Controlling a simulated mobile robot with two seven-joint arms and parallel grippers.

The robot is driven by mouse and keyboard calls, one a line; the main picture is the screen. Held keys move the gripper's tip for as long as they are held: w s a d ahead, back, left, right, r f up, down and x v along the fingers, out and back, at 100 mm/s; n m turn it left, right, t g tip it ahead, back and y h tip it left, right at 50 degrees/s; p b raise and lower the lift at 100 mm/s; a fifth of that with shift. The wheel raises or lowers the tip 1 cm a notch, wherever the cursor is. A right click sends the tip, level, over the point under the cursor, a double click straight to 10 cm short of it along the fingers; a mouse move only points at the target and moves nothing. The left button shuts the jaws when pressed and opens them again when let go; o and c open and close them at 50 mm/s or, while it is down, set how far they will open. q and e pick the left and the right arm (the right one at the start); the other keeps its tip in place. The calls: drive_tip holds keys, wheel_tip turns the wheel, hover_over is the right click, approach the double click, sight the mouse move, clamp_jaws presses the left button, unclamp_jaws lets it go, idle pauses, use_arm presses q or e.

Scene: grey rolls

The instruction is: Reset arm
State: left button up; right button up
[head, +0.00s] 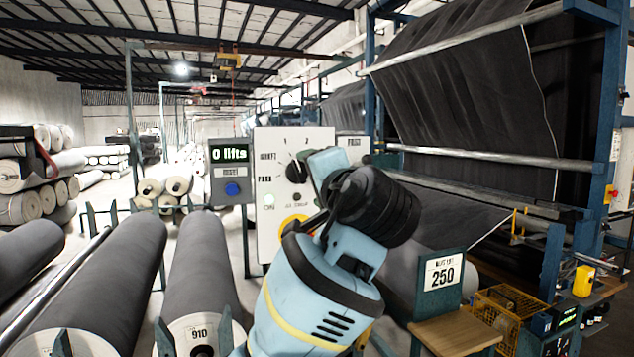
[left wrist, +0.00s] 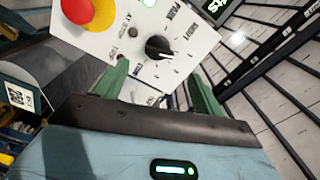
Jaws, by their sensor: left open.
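My left arm rises from the bottom middle of the head view, with its light-blue hand in front of the white control panel (head: 265,150). The panel, tilted in this view, lies beyond the fingertips. Its black rotary knob (left wrist: 158,47) and red button on a yellow base (left wrist: 80,12) show clear of the fingers. My right gripper is not in view.
A grey box with a "0 lifts" display (head: 229,155) and blue button stands left of the panel. Large grey rolls (head: 100,280) lie at the left. A loom-like frame with dark fabric (head: 470,90) stands right. A "250" sign (head: 442,274) and wooden board (head: 455,333) are at lower right.

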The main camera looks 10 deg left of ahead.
use_arm(q)
drive_tip(key=s+a+f+g+h, duration=0.2)
drive_tip(key=f+g+h, duration=0.1)
drive_tip(key=f, duration=1.5)
drive_tip(key=s+a+f+g+h, duration=0.2)
drive_tip(key=f+h, duration=0.1)
drive_tip(key=f, duration=1.5)
drive_tip(key=s+a+f+n+g+h, duration=0.2)
drive_tip(key=s+a+f+g, duration=0.15)
drive_tip(key=s+f, duration=1.2)
drive_tip(key=s+a+f+n+g+h, duration=0.15)
drive_tip(key=s+f, duration=0.25)
drive_tip(key=s, duration=0.8)
drive_tip(key=s+f+n+g+h, duration=0.1)
drive_tip(key=s+f+n+g, duration=0.2)
drive_tip(key=s, duration=0.8)
drive_tip(key=w+d+f+m+t+h, duration=0.1)
drive_tip(key=w+d+f+t, duration=0.1)
drive_tip(key=w+f+t, duration=0.4)
drive_tip(key=shift+w+f+t, duration=0.2)
drive_tip(key=shift+f+t, duration=0.6)
drive_tip(key=shift+f, duration=1.4)
drive_tip(key=shift+d+m, duration=0.1)
drive_tip(key=shift+m, duration=0.15)
